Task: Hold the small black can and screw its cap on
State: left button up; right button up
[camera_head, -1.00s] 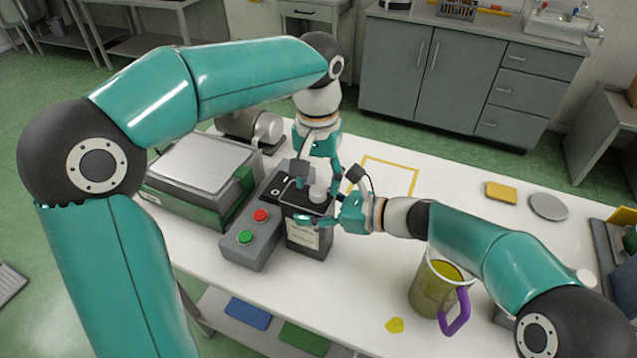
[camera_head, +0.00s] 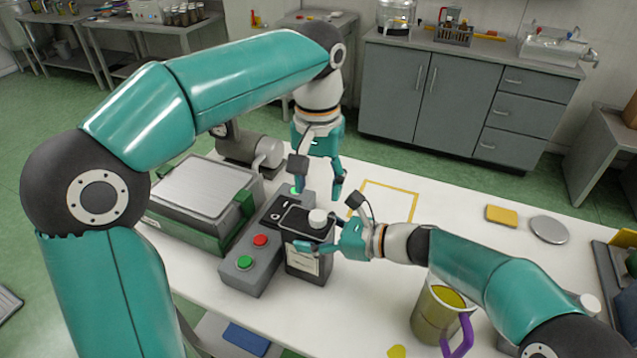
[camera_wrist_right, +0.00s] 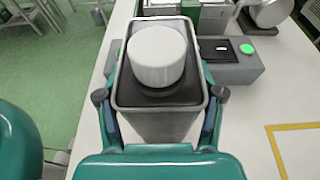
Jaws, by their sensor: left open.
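The small black can (camera_head: 308,264) stands upright on the white table with a pale label on its front. Its white cap (camera_head: 318,217) sits on the neck at the top, and the cap also shows in the right wrist view (camera_wrist_right: 157,55). I cannot tell how tightly it is seated. My right gripper (camera_head: 320,240) is shut on the can body, with a finger on either side in the right wrist view (camera_wrist_right: 160,96). My left gripper (camera_head: 320,192) is open and empty, pointing down above the cap, apart from it.
A control box (camera_head: 254,258) with red and green buttons stands close left of the can. A scale (camera_head: 195,186) is behind it. A jug (camera_head: 432,310) with a purple handle stands front right. A yellow outline (camera_head: 414,205) marks bare table; a yellow sponge (camera_head: 502,216) lies further right.

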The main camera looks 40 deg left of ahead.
jog(key=o, duration=0.4)
jog(key=shift+w, duration=0.1)
jog(key=v, duration=1.2)
jog(key=shift+f, duration=0.1)
